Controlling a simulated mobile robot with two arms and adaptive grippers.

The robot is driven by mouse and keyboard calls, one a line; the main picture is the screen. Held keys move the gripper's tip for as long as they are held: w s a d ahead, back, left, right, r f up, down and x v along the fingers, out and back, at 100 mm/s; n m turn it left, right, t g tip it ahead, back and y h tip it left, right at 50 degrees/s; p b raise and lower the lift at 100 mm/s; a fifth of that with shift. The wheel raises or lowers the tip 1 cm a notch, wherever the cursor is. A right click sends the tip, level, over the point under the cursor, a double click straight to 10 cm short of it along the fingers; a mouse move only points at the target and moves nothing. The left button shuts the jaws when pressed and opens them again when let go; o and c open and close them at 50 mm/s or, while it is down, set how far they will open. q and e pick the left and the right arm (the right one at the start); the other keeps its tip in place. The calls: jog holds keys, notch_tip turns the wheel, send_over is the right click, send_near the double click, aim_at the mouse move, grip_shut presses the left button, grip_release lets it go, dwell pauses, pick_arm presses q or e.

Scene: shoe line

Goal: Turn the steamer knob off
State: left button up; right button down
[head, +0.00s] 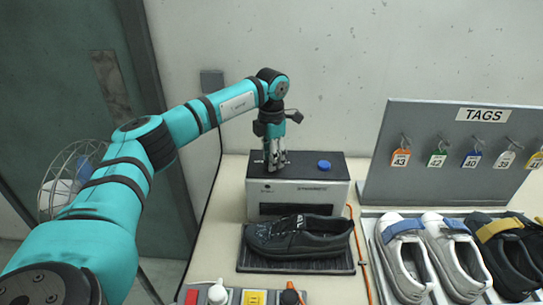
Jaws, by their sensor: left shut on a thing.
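The steamer (300,197) is a box with a dark top and a pale metal front, standing on the table against the wall. My left gripper (275,163) points straight down onto the left part of its top. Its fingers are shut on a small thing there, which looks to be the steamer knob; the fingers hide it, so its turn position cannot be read. A round blue cap (324,164) sits on the right part of the steamer top, apart from the gripper. My right gripper is not in view.
A black shoe (298,234) lies on a dark mat (297,264) in front of the steamer. An orange cord (360,250) runs down on the right. A tags board (452,185) and a row of shoes (398,262) stand at the right. Small items line the front edge.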

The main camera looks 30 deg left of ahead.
pick_arm(q)
jog(key=n, duration=0.4)
jog(key=shift+r+n, duration=0.15)
jog(key=shift+n, duration=0.65)
jog(key=o, duration=1.2)
jog(key=shift+c, duration=0.2)
jog(key=shift+r, duration=0.1)
notch_tip(320, 180, up, 12)
jog(key=shift+f, duration=0.2)
